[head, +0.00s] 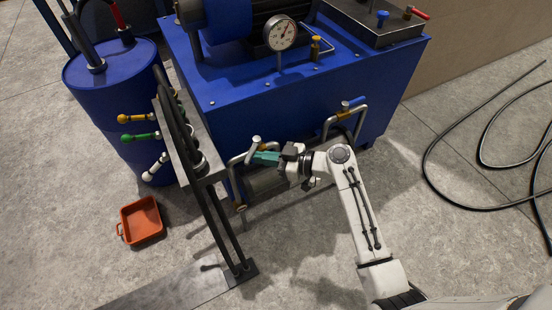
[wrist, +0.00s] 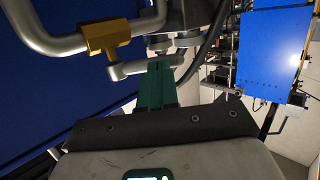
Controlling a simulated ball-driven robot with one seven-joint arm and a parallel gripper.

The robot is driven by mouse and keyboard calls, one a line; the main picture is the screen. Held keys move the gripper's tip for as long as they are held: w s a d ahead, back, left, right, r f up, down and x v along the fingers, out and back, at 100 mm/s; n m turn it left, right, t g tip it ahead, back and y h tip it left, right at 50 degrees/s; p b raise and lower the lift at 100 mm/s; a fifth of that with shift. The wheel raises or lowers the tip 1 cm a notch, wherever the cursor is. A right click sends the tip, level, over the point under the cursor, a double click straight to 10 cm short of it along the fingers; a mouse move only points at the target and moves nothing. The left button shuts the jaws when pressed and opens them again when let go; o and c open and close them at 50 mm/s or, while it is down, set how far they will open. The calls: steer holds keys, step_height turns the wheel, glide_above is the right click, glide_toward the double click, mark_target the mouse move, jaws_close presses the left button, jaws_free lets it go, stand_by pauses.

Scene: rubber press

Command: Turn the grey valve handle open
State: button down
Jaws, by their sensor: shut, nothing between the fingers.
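The grey valve handle (wrist: 140,67) is a short lever on a brass valve body (wrist: 104,38), set in a grey pipe on the front of the blue press base. In the head view the grey handle (head: 256,141) shows just beyond my fingertips. My gripper (head: 258,158) has green fingers, which are shut with nothing between them. In the wrist view the fingertips (wrist: 160,66) overlap the handle near its free end. I cannot tell whether they touch it.
A second valve with a blue handle (head: 353,103) is on the same press to the right. A dark slanted frame (head: 214,215) stands left of my gripper. A red tray (head: 141,221) lies on the floor. Black hoses (head: 470,203) lie at right.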

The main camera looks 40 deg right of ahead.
mark_target(250, 160)
steer(key=shift+w+a, duration=0.15)
steer(key=shift+a, duration=0.05)
stand_by(0.4)
steer(key=shift+w+a+m+t+h+p, duration=0.2)
steer(key=shift+a+m+t+h, duration=0.25)
steer(key=shift+m+h, duration=0.4)
steer(key=shift+w+a+m+t+h+p, duration=0.2)
steer(key=shift+a+m+t+h, duration=0.2)
steer(key=shift+m+h, duration=0.45)
steer(key=shift+w, duration=0.25)
steer(key=shift+w+a+f+b, duration=0.15)
steer(key=shift+w+a+b, duration=0.4)
steer(key=shift+b, duration=0.35)
steer(key=shift+w+a+b, duration=0.3)
steer(key=shift+w+b, duration=0.35)
steer(key=shift+w, duration=0.05)
steer(key=shift+w+a+r, duration=0.1)
steer(key=shift+a+r, duration=0.05)
steer(key=shift+r, duration=0.05)
